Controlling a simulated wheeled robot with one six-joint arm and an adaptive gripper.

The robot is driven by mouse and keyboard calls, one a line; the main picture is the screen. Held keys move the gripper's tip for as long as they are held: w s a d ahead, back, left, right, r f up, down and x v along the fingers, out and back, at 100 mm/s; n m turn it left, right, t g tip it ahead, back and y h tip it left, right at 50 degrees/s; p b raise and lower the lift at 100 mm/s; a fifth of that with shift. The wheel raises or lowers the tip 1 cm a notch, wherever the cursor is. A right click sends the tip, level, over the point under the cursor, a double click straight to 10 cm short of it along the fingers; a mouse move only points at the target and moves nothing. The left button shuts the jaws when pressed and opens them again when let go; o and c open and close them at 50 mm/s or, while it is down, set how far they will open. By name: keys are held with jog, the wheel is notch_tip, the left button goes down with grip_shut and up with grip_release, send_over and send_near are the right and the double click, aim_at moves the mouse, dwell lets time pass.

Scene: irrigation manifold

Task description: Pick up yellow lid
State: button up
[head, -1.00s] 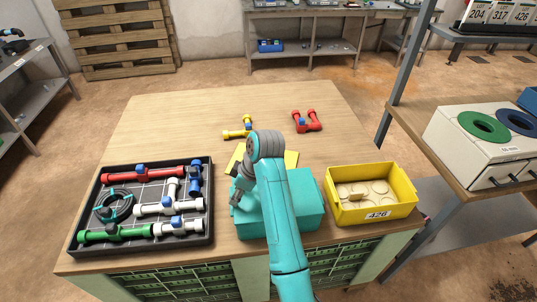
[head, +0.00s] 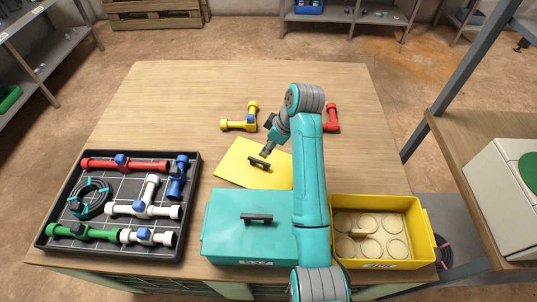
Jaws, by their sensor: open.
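The yellow lid (head: 236,165) lies flat on the wooden table, behind the teal box, with a dark bar handle (head: 260,164) on its top. My gripper (head: 265,153) is open and points down at the lid, close above or beside the handle. Whether it touches the handle I cannot tell. My arm covers the right end of the lid.
A teal lidded box (head: 228,225) stands in front of the lid. An open yellow bin (head: 424,236) is at the right, and a black tray (head: 112,252) of pipe fittings is at the left. Yellow pipe (head: 240,125) and red pipe (head: 332,118) pieces lie behind. The table's back left is clear.

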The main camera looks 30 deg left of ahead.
aim_at(259, 161)
jog(key=shift+a+f, duration=0.15)
jog(key=shift+f, duration=0.2)
jog(key=x, duration=0.4)
jog(key=shift+w+f, duration=0.1)
jog(key=shift+f, duration=0.25)
jog(key=shift+s+d+x, duration=0.1)
jog(key=shift+x, duration=1.25)
jog(key=shift+s+d+x, duration=0.15)
jog(key=shift+x, duration=1.2)
jog(key=shift+f, duration=0.1)
grip_shut()
